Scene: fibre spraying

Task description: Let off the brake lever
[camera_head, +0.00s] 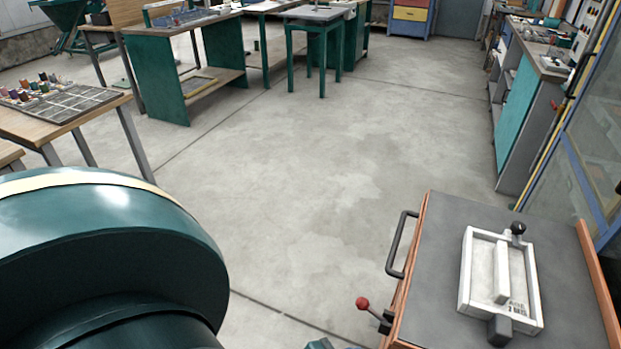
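The brake lever (375,313) is a short dark lever with a red ball knob (362,303). It sticks out to the left from the near left side of a cart (438,268) at the lower right. The knob points up and left, away from the cart's side. The lever's lower part and its mount are partly hidden near the bottom edge. The cart has a dark grey top, orange-brown edges and a black bar handle (397,245) on its left side. Neither of my grippers is in view, and nothing visible touches the lever.
A white frame fixture (465,270) with a black knob sits on the cart top. A large rounded teal form (110,235) fills the lower left; I cannot tell whether it is mine. A table with spools (128,97) stands left. The concrete floor (300,190) between is clear.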

